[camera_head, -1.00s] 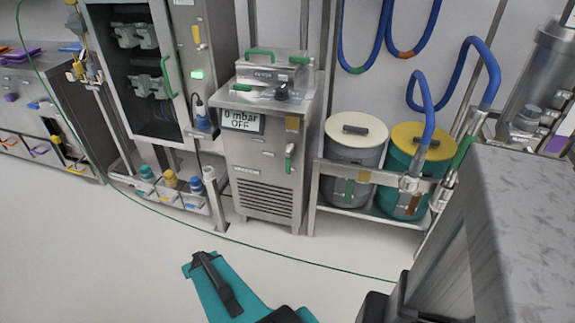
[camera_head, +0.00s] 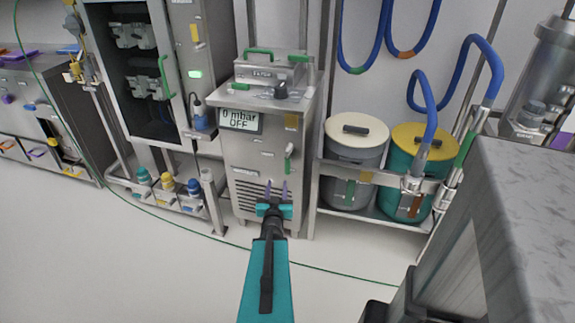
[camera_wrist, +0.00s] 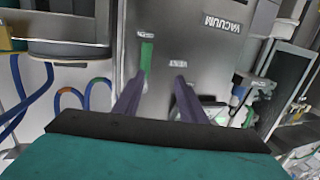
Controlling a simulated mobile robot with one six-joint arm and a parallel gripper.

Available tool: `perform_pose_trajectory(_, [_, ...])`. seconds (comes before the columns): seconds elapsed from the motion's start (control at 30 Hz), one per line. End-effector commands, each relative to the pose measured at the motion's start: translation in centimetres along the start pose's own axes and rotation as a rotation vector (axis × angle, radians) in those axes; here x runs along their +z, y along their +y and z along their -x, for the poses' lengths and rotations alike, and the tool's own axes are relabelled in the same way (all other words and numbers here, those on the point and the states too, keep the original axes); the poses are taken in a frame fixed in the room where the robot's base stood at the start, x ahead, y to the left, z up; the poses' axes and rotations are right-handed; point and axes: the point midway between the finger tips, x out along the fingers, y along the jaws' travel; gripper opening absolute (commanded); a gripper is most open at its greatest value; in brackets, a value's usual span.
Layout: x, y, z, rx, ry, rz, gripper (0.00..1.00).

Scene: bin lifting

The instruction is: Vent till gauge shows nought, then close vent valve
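The gauge display (camera_head: 240,120) on the front of the steel vacuum cabinet (camera_head: 262,150) reads "0 mbar OFF". A small valve handle (camera_head: 289,160), pale above and green below, hangs upright on the cabinet's front. A green handle also shows in the wrist view (camera_wrist: 146,55), standing upright just beyond my left finger there. My gripper (camera_head: 277,189) is in front of the cabinet's louvres, below the valve handle. Its two purple fingers are apart with nothing between them, as the wrist view (camera_wrist: 161,80) also shows. I cannot tell whether a finger touches the handle.
A black knob (camera_head: 281,90) and a lidded box (camera_head: 270,68) are on top of the cabinet. Two lidded drums (camera_head: 356,130) stand on a rack at right, with blue hoses. Bottles (camera_head: 168,182) stand on a low shelf at left. A grey block (camera_head: 530,210) fills the lower right.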

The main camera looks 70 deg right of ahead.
Motion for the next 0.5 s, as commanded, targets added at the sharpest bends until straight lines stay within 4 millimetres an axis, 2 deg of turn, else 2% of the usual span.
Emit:
perform_pose_trajectory(0.03, [-0.5, 1.2, -0.1, 0.021, 0.023, -0.001, 0.38])
perform_pose_trajectory(0.17, [-1.5, 2.7, -0.3, 0.046, 0.058, -0.001, 0.38])
perform_pose_trajectory(0.5, [-1.7, 2.9, -0.3, 0.050, 0.063, -0.001, 0.38])
